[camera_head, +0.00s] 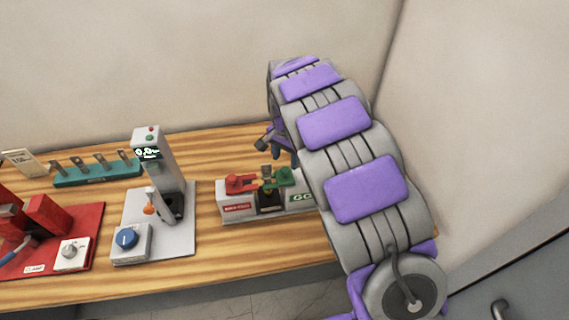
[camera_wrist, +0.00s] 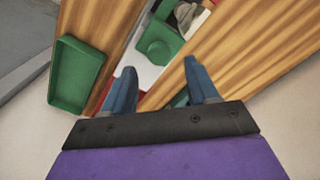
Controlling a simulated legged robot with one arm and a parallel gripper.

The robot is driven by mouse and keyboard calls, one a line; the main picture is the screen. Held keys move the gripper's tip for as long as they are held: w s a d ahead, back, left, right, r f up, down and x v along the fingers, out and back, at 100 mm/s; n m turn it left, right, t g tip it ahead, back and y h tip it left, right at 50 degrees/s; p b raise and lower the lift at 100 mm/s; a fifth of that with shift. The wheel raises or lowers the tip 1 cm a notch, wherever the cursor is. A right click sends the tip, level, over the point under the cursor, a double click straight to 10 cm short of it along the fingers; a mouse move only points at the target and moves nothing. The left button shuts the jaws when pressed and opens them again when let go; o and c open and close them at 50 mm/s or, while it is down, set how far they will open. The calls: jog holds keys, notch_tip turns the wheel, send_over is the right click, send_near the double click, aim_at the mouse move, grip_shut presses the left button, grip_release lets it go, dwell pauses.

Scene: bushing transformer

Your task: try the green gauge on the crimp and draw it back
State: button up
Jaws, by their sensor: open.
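The green gauge (camera_head: 284,177) sits on the right half of a grey gauge stand (camera_head: 228,198), above a "GO" label. A red gauge (camera_head: 240,183) sits on the left half. Between them is a dark holder (camera_head: 270,201) with a small metal piece standing up; the crimp itself is too small to make out. In the wrist view the green gauge (camera_wrist: 160,42) lies just beyond the fingertips, roughly centred between them. My gripper (camera_wrist: 160,68) is open and empty, its two blue fingers apart. In the head view my gripper (camera_head: 274,143) is above and behind the stand, partly hidden by my arm.
A grey press with a display (camera_head: 152,160) stands left of the stand. Further left are a red crimping unit (camera_head: 47,215) and a teal rack (camera_head: 98,172) of metal pieces. A green tray (camera_wrist: 77,75) shows at left in the wrist view. Bare wood lies in front.

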aim_at(285, 169)
notch_tip(285, 169, up, 13)
jog(key=shift+a, duration=0.15)
dwell(1.0)
jog(key=s+d+n+b, duration=0.1)
jog(key=s+d+b, duration=0.3)
jog(key=s+d, duration=1)
jog(key=s+d+f+n+b, duration=0.1)
jog(key=s+f, duration=0.2)
jog(key=s, duration=0.5)
jog(key=s+d+f+n+g+b, duration=0.1)
jog(key=s+d+f+n+b, duration=0.1)
jog(key=s, duration=0.7)
jog(key=s+d+f+n+b, duration=0.1)
jog(key=s+d+f, duration=0.1)
jog(key=s+f, duration=0.3)
jog(key=s, duration=0.3)
jog(key=shift+s+d+n+g, duration=0.15)
jog(key=shift+d+n+g, duration=0.05)
jog(key=shift+n+g, duration=0.2)
